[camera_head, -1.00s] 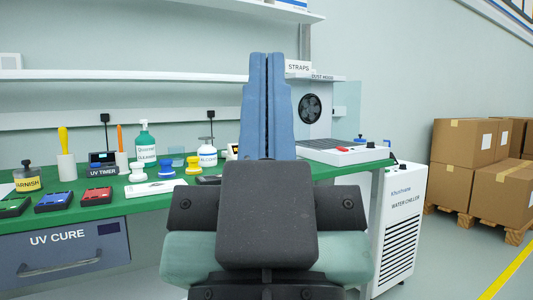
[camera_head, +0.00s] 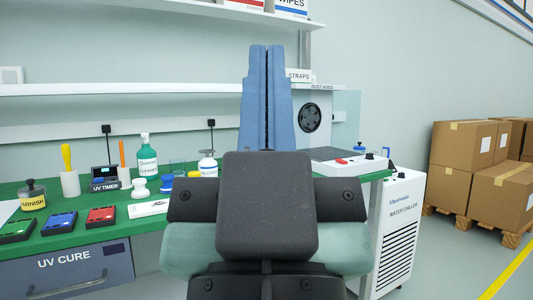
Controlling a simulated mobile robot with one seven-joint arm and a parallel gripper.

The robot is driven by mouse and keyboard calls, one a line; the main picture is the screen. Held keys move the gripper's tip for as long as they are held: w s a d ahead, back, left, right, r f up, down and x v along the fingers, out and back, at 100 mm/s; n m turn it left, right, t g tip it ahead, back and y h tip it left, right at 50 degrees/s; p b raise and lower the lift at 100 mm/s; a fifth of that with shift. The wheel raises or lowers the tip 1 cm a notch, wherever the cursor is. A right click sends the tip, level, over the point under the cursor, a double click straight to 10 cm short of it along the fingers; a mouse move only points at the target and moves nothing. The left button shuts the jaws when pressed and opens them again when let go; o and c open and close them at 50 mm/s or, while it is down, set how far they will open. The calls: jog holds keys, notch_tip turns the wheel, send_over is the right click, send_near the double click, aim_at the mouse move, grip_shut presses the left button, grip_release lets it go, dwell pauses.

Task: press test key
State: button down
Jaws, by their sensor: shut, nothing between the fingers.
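My gripper (camera_head: 266,50) rises in the middle of the view, its two blue fingers shut together with only a thin dark line between them. It is empty and points up and away from me, in front of the green bench (camera_head: 150,212). A low white unit (camera_head: 350,167) with a red key-like patch (camera_head: 341,161) and a dark knob (camera_head: 369,156) stands on the bench to the right of the fingers. I cannot read any label marking a test key. My gripper appears apart from this unit and hides part of the bench.
On the left of the bench are a UV timer (camera_head: 104,178), a green cleaner bottle (camera_head: 147,160), a varnish jar (camera_head: 34,195) and coloured devices (camera_head: 59,223). A water chiller (camera_head: 399,230) stands at the right end.

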notch_tip(320, 180, up, 36)
jog(key=p, duration=3.3)
jog(key=shift+p, duration=0.3)
jog(key=shift+w+r, duration=0.1)
